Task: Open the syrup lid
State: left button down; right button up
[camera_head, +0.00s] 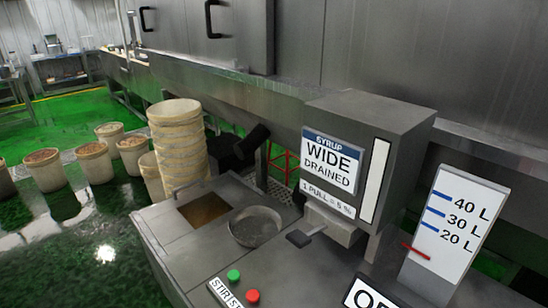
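The grey syrup dispenser box (385,125) stands at the right of the metal counter. Its front sign (331,163) reads "SYRUP WIDE DRAINED" and a strip below reads "1 PULL = 5%". The top of the box looks flat and closed; I cannot make out a separate lid or hinge on it. A lever with a dark tip (299,238) sticks out low at its front. A square opening (204,209) with brown contents is in the counter to the left, with a small handle at its edge. Neither of my grippers shows in the head view.
A round metal bowl (255,227) sits between the opening and the dispenser. Green (233,275) and red (252,296) buttons are in front. A litre gauge (455,222) stands right. Stacked tubs (178,145) and several filled tubs (94,162) stand left on the wet green floor.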

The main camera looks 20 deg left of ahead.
aim_at(170, 228)
jog(key=i+j, duration=0.1)
jog(key=j, duration=0.9)
jog(key=i+j, duration=0.15)
jog(key=j, duration=0.4)
